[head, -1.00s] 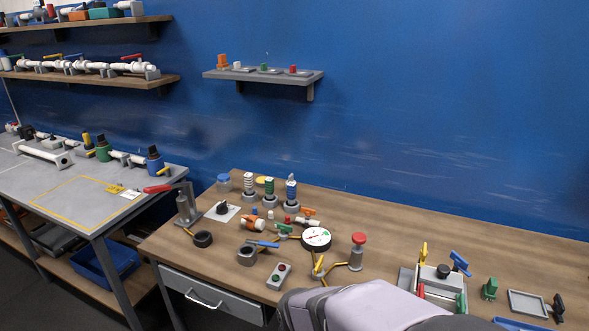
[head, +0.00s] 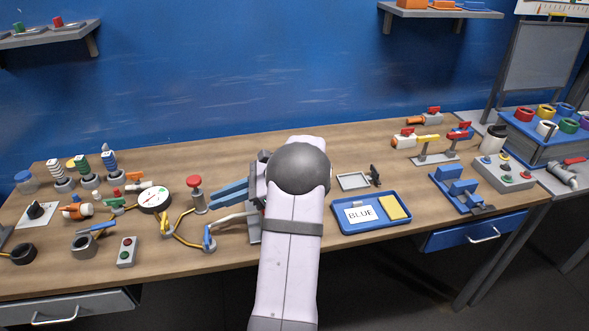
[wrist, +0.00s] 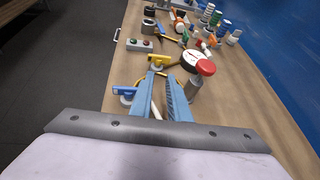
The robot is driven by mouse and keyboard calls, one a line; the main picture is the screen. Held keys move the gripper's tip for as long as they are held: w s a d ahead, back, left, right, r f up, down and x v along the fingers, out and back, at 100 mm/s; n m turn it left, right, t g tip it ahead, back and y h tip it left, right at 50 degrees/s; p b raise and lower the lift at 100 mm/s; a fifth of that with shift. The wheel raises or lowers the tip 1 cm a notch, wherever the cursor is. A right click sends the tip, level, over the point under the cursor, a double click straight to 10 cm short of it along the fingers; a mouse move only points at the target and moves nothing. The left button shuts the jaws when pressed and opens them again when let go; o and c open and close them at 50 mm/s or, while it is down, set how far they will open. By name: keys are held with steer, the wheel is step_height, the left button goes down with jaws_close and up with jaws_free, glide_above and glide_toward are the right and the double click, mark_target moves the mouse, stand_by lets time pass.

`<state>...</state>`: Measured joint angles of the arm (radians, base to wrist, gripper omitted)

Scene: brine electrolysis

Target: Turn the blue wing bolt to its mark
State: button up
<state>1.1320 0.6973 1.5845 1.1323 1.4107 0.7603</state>
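A blue-handled piece (head: 208,238) on a light base stands by a yellow hose, left of my arm. It also shows in the wrist view (wrist: 125,91), left of my fingers; I cannot tell if it is the wing bolt. The fixture that carried another blue winged piece in the earlier head view is mostly hidden behind my arm. My gripper (wrist: 164,80) has two light-blue fingers, apart, with nothing visibly held. In the head view my gripper (head: 222,192) points left above the bench, near the red-topped post (head: 194,190). No mark is readable.
A yellow-handled piece (wrist: 158,61) and a round gauge (head: 155,200) lie beyond my fingers. A two-button box (head: 126,252) stands at the front left. A blue tray (head: 372,222) with a BLUE card lies right of my arm. The bench's back strip is mostly clear.

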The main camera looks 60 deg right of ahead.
steer(key=s+d+m+t, duration=0.1)
steer(key=d, duration=0.2)
steer(key=s+d+r+m+t+h, duration=0.1)
steer(key=s+d, duration=0.1)
steer(key=d, duration=0.2)
steer(key=s+d+m+t+h, duration=0.1)
steer(key=d+m+t, duration=0.1)
steer(key=d, duration=0.2)
steer(key=shift+s+r, duration=0.15)
steer(key=shift+r, duration=0.25)
steer(key=s+d, duration=0.1)
steer(key=s+d+m+t+h+b, duration=0.1)
steer(key=d, duration=0.1)
steer(key=s+d+m, duration=0.1)
steer(key=d, duration=0.1)
steer(key=shift+s+r+t+h+b, duration=0.2)
steer(key=shift+t+h+b, duration=0.1)
steer(key=shift+t+b, duration=0.1)
steer(key=shift+s+d+f+m+t+h+b, duration=0.95)
steer(key=shift+s+d+f+h+b, duration=1.05)
steer(key=shift+s+d+b, duration=1.25)
steer(key=shift+w+d+p, duration=0.2)
steer(key=shift+w+p, duration=0.5)
steer(key=shift+w, duration=0.95)
steer(key=shift+w+d+p, duration=0.2)
steer(key=shift+w+p, duration=0.5)
steer(key=shift+w, duration=0.95)
steer(key=shift+r, duration=0.1)
jaws_close()
